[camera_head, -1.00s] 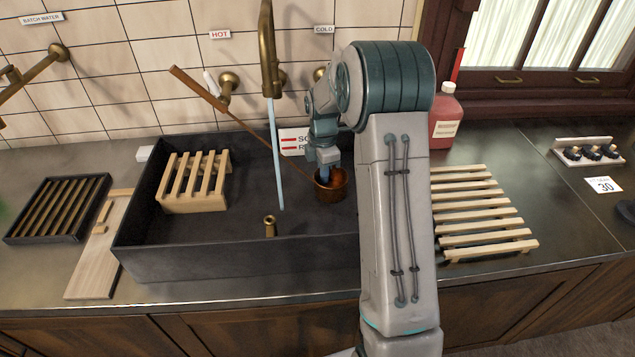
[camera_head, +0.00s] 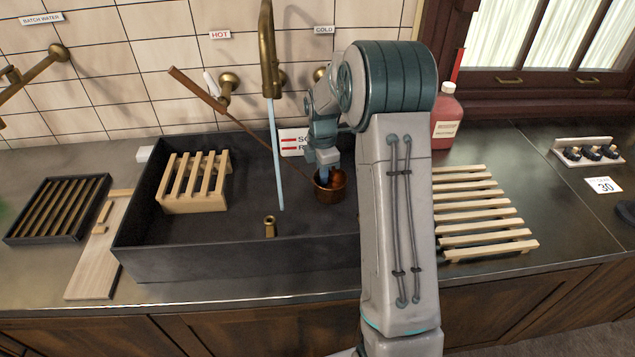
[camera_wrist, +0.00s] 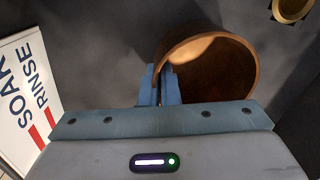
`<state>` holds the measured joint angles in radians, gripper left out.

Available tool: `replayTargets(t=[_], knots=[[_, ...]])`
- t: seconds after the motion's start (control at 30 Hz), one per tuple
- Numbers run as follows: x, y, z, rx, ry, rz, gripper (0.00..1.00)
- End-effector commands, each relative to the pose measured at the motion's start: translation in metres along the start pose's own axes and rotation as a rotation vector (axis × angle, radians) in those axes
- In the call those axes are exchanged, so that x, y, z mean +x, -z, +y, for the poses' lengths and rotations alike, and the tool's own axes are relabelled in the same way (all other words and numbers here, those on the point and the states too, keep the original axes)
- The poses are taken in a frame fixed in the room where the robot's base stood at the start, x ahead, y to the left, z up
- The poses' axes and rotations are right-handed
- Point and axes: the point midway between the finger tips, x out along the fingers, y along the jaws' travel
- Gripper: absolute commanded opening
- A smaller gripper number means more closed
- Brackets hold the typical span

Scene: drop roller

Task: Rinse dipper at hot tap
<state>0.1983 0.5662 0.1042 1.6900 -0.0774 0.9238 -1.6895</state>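The dipper is a copper cup (camera_head: 331,190) with a long thin handle (camera_head: 222,107) slanting up left across the sink, behind the water stream. My gripper (camera_head: 326,177) is at the cup's rim; in the wrist view its two blue fingers (camera_wrist: 160,88) are closed on the wall of the cup (camera_wrist: 215,75). The brass tap (camera_head: 268,55) runs a thin water stream (camera_head: 277,150) into the sink, left of the cup and apart from it. The hot tap's valve (camera_head: 228,82) with a white lever is below the HOT label (camera_head: 219,35).
The dark sink (camera_head: 180,258) holds a wooden rack (camera_head: 193,203) and a brass drain piece (camera_head: 269,227). A SOAK/RINSE sign (camera_wrist: 25,95) stands behind. A slatted rack (camera_head: 485,222) and red bottle (camera_head: 446,120) are at right. A dark tray (camera_head: 50,237) and board (camera_head: 95,265) are left.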

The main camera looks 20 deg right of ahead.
Motion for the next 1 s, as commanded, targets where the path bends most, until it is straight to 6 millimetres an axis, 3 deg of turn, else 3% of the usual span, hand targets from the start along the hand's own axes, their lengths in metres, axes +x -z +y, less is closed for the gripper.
replayTargets(t=[0.37, 1.0], knots=[[-0.001, -0.005, 0.0, 0.0, -0.001, 0.0, 0.0], [0.001, -0.038, -0.037, 0.0, -0.001, 0.0, 0.0]])
